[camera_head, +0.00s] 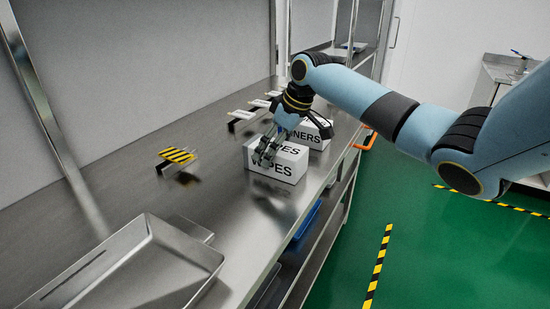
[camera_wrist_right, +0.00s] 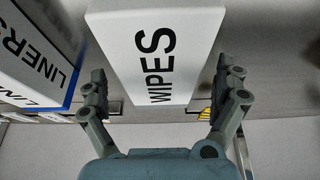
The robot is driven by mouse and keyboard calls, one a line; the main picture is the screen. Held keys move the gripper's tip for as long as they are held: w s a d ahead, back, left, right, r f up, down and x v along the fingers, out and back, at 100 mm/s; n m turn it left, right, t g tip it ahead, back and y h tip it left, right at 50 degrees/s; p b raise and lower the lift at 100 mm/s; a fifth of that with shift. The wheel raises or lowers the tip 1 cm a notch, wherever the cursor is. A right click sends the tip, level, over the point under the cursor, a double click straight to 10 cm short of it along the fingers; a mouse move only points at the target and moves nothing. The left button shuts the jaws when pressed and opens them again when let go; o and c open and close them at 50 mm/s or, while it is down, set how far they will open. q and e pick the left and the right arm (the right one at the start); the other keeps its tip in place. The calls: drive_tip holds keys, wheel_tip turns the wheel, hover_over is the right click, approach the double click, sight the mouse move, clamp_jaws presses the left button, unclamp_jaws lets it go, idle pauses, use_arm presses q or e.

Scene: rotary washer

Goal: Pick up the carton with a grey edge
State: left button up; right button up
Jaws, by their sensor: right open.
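A white carton marked WIPES (camera_head: 285,168) stands on the steel counter, near its front edge. In the right wrist view the WIPES carton (camera_wrist_right: 158,55) is between the open fingers, and I see clear gaps at both sides. Its edges look white to greyish; I cannot make out a distinct grey band. My right gripper (camera_head: 267,150) is open at the carton's top and front in the head view; its fingers also show in the wrist view (camera_wrist_right: 162,95). A second white carton marked LINERS (camera_head: 318,133) stands behind; its blue edge shows in the wrist view (camera_wrist_right: 72,88). My left gripper is not in view.
A steel tray (camera_head: 150,262) lies on the counter (camera_head: 110,205) at the near left. A yellow-black striped piece (camera_head: 177,155) and several white label holders (camera_head: 241,114) stand towards the wall. An orange handle (camera_head: 366,143) is at the counter's front. Counter between tray and cartons is clear.

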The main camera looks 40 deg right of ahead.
drive_tip(key=c, duration=1.4)
drive_tip(key=shift+c, duration=0.5)
drive_tip(key=shift+w, duration=0.1)
